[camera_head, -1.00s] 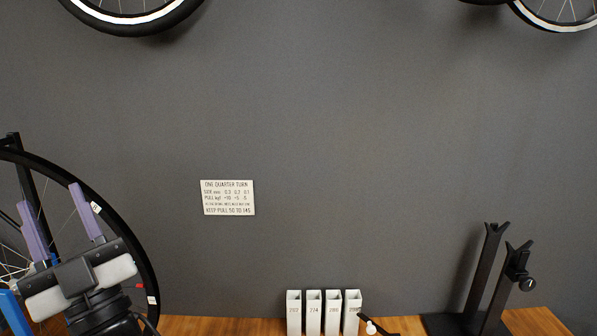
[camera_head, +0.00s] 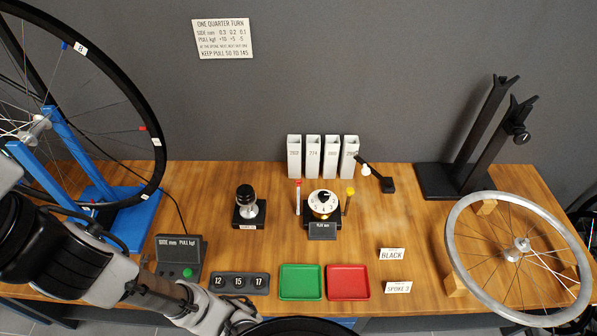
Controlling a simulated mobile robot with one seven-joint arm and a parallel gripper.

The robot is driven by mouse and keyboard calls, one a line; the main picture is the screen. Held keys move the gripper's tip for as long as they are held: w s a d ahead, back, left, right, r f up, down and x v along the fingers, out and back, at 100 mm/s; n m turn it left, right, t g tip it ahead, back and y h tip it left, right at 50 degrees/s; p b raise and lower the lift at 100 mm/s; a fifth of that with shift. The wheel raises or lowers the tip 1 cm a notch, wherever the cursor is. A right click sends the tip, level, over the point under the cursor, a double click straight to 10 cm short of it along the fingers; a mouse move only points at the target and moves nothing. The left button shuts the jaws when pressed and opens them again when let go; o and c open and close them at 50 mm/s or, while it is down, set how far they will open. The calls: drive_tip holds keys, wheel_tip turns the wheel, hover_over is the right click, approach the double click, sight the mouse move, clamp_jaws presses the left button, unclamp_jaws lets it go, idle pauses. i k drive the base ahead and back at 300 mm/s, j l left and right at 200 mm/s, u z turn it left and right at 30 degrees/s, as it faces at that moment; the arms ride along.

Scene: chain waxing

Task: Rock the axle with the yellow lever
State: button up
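The yellow lever (camera_head: 348,199) stands upright at the right side of a small gauge unit in the middle of the bench, its tip yellow and its shaft dark. The gauge (camera_head: 323,204) has a white numbered dial and a black plate marked "PLAY mm" in front. A red-tipped lever (camera_head: 298,196) stands at its left. Which part is the axle I cannot tell; it may be hidden under the dial. My arm crosses the lower left and runs out at the bottom edge. My gripper fingers are not visible.
A black-knobbed device (camera_head: 247,206) stands left of the gauge. Green (camera_head: 300,282) and red (camera_head: 348,282) trays lie in front. A truing stand (camera_head: 110,208) is left; a silver wheel (camera_head: 467,281) lies right.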

sight(349, 192)
drive_tip(key=i+l+u, duration=0.1)
drive_tip(key=l+u, duration=0.35)
drive_tip(key=l, duration=0.5)
drive_tip(key=l+u, duration=0.4)
drive_tip(key=l, duration=0.55)
drive_tip(key=k+l+u, duration=0.1)
drive_tip(key=k+l, duration=0.2)
